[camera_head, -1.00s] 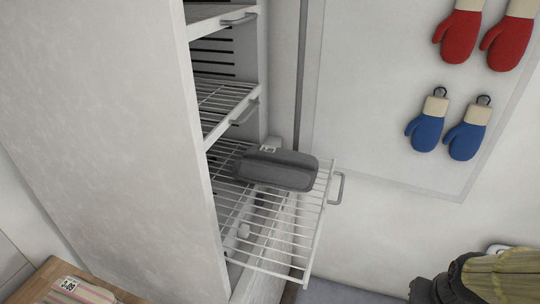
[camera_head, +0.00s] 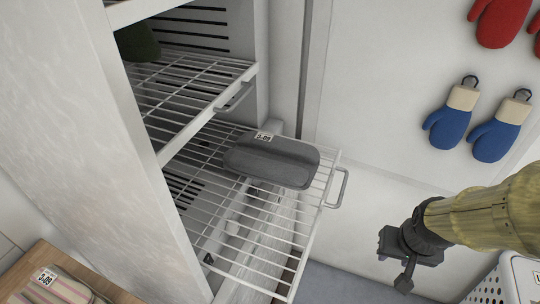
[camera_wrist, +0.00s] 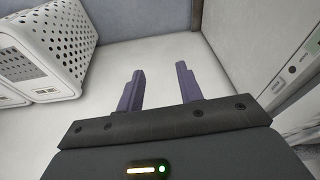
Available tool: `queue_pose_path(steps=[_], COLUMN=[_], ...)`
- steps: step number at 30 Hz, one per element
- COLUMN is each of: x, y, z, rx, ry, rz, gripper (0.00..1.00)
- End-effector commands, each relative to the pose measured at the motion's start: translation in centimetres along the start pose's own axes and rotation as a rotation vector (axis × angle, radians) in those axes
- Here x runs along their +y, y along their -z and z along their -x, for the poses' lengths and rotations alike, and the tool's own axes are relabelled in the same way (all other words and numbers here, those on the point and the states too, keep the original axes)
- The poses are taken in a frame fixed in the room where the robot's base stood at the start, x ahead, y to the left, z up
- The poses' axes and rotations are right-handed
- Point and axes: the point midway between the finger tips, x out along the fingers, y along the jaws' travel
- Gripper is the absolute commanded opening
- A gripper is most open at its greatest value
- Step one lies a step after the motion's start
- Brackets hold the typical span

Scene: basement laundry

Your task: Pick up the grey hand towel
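The grey hand towel (camera_head: 272,160) lies folded on the lowest pulled-out wire shelf (camera_head: 262,237), near its back right part. A small white tag stands at its far edge. My gripper (camera_head: 402,283) is to the right of the shelf and apart from the towel, pointing down. In the wrist view, my gripper (camera_wrist: 160,86) has its two purple fingers apart with nothing between them. The towel does not show in the wrist view.
A second wire shelf (camera_head: 200,85) with a handle sits above the towel's shelf, with a dark green item (camera_head: 139,43) on it. Striped folded cloth (camera_head: 58,288) lies on a wooden surface at lower left. Blue mitts (camera_head: 449,119) hang on the right wall. A white perforated basket (camera_wrist: 45,45) stands on the floor.

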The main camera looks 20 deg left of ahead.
Motion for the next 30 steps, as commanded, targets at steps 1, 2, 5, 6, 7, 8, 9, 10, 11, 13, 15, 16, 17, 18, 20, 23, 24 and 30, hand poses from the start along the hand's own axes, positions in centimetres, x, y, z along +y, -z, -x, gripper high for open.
queue_pose_path(steps=[1,2,5,6,7,8,9,10,11,13,15,16,17,18,20,23,24,30], x=[0.0,0.0,0.0,0.1,0.2,0.3,0.4,0.5,0.6,0.8,0.7,0.6,0.4,0.1,-0.6,-2.1,-2.9,-6.8], y=[0.0,0.0,0.2,0.5,0.8,1.1,1.8,2.5,3.2,5.2,7.5,8.5,9.5,10.8,12.5,14.9,15.7,17.9], z=[0.0,0.0,0.1,0.3,0.5,0.7,1.0,1.3,1.6,2.3,3.1,3.4,3.7,4.1,4.5,5.4,5.7,7.2], rx=[0.0,0.0,0.003,0.008,0.014,0.021,0.035,0.047,0.061,0.103,0.154,0.176,0.2,0.231,0.274,0.346,0.374,0.489], ry=[0.0,0.0,-0.002,-0.005,-0.008,-0.012,-0.019,-0.025,-0.031,-0.043,-0.049,-0.048,-0.046,-0.039,-0.021,0.027,0.053,0.215], rz=[0.0,0.0,0.004,0.011,0.02,0.033,0.054,0.075,0.1,0.169,0.255,0.293,0.333,0.385,0.464,0.592,0.643,0.856], gripper=[0.36,0.36,0.56,0.64,0.7,0.71,0.71,0.71,0.71,0.71,0.71,0.71,0.71,0.71,0.71,0.71,0.71,0.71])
